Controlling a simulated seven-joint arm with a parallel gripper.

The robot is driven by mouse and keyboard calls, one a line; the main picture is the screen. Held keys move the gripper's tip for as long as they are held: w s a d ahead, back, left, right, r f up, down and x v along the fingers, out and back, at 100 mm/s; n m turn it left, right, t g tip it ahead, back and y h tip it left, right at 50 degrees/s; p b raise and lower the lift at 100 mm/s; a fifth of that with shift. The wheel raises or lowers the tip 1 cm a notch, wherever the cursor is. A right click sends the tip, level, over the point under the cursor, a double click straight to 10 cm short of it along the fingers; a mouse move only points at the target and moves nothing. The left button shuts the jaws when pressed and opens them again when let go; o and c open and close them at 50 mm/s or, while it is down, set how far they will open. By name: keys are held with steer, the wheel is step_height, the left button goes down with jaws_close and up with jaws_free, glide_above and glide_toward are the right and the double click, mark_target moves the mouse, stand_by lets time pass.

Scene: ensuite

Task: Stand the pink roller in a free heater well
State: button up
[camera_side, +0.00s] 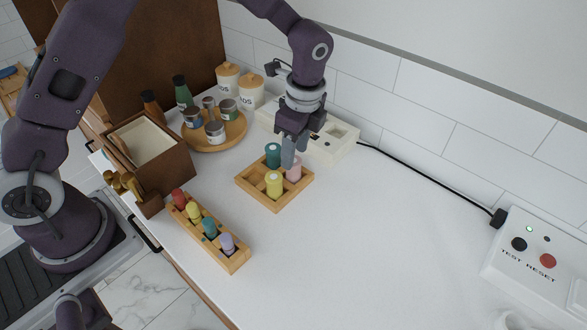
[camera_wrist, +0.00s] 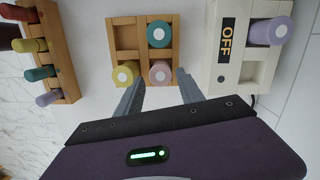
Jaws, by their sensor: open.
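The pink roller (camera_side: 293,170) stands in a square wooden tray (camera_side: 252,191), beside a yellow roller (camera_side: 274,184) and a teal roller (camera_side: 273,155). My gripper (camera_side: 288,158) is open above the tray, fingers down, close to the pink roller. In the wrist view the pink roller (camera_wrist: 160,72) appears between the fingertips; contact cannot be told. The white heater (camera_side: 345,144) stands behind the tray, partly hidden by my gripper. In the wrist view the heater (camera_wrist: 222,68) reads OFF, and a lavender roller (camera_wrist: 270,31) stands in it, with empty-looking wells on either side.
A long wooden rack (camera_side: 236,263) with red, yellow, teal and lavender rollers stands front left. A round tray (camera_side: 235,132) with jars and a wooden box (camera_side: 180,167) are at the left. A black cord runs to a white TEST/RESET box (camera_side: 535,262). The counter right of the tray is clear.

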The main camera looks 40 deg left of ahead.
mark_target(293, 170)
steer(key=f, duration=0.4)
steer(key=shift+a, duration=0.2)
steer(key=shift+r, duration=0.1)
jaws_close()
